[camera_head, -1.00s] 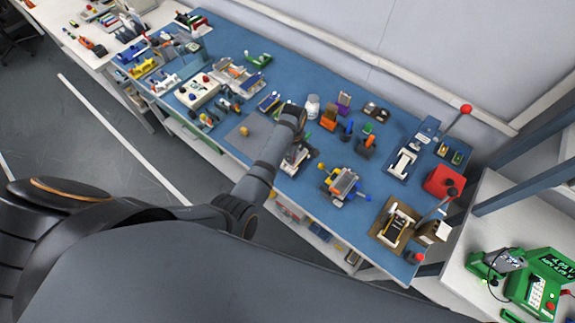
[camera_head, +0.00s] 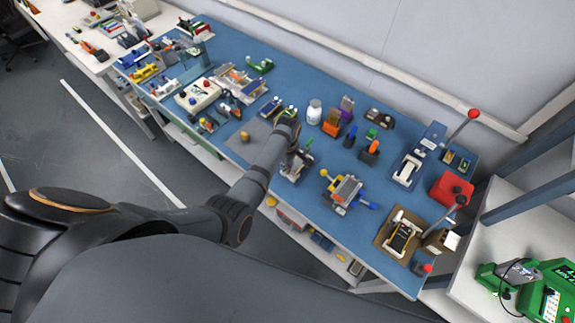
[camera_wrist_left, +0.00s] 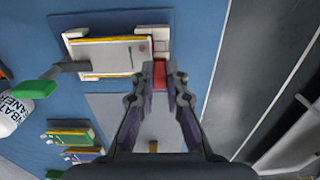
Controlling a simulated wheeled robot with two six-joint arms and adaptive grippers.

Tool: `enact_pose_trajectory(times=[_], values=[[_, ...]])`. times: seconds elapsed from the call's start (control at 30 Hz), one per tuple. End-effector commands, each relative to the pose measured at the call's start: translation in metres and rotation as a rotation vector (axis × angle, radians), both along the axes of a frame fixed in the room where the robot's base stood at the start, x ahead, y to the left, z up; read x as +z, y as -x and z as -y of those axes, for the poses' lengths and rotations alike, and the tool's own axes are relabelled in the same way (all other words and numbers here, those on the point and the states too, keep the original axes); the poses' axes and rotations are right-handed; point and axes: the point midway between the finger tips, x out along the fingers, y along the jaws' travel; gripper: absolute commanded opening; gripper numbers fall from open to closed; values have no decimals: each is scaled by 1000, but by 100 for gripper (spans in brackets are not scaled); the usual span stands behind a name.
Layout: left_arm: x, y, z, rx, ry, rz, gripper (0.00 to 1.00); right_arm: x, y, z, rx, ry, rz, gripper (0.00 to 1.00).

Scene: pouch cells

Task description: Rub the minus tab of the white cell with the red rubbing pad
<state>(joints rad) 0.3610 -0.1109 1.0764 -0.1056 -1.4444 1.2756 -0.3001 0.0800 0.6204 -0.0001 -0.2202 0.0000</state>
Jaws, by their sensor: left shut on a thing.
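In the left wrist view my left gripper (camera_wrist_left: 160,84) is shut on the red rubbing pad (camera_wrist_left: 159,73). The pad is at the right end of a holder (camera_wrist_left: 72,35) with the pale grey-white cell (camera_wrist_left: 108,57) lying flat in it. The pad is close to the cell's tab end; I cannot tell whether it touches a tab. Which tab is the minus one is not readable. In the head view my left gripper (camera_head: 288,117) is above the blue bench, by the holder (camera_head: 292,173), which my forearm partly hides. My right gripper is not in view.
A white bottle (camera_wrist_left: 12,112) and a green-tipped lever (camera_wrist_left: 38,92) are left of the holder. Small yellow-edged cells (camera_wrist_left: 72,138) lie lower left.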

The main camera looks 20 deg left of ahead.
Motion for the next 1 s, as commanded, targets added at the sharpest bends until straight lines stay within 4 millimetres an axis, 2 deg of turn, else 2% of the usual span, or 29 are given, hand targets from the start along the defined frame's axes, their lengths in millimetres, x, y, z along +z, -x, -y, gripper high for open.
enact_pose_trajectory(times=[1.0], values=[[-7,0,0,0,0,1,0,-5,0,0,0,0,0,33]])
